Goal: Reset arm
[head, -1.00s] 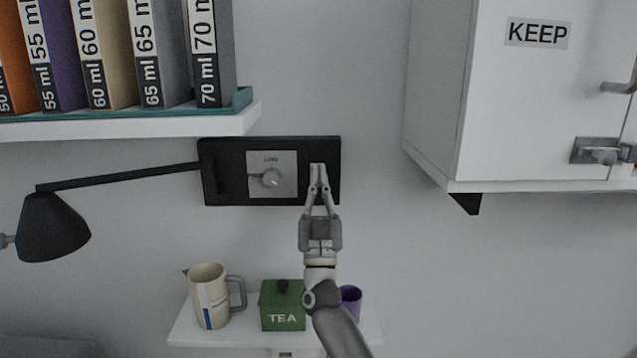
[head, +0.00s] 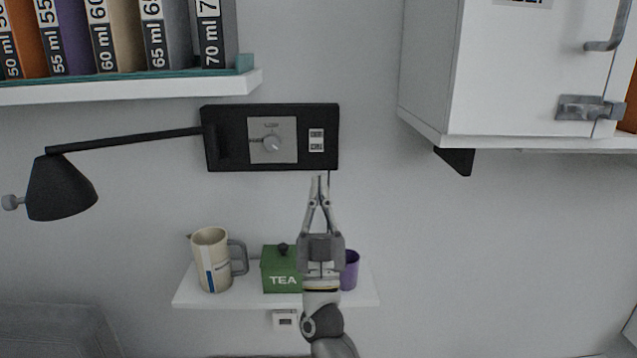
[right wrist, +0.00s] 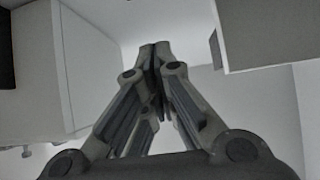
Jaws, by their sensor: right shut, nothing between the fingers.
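My right gripper (head: 319,180) is shut and empty in the head view. Its fingertips point up, just below the black wall panel (head: 226,162), and look apart from it. My left gripper is in neither view.
A small shelf (head: 235,300) holds a beige pitcher (head: 210,262), a green TEA box (head: 280,275) and a purple cup (head: 350,270), partly behind my right arm. A black lamp (head: 62,188) hangs left. A white cabinet (head: 520,80) juts out upper right. Binders (head: 165,35) stand upper left.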

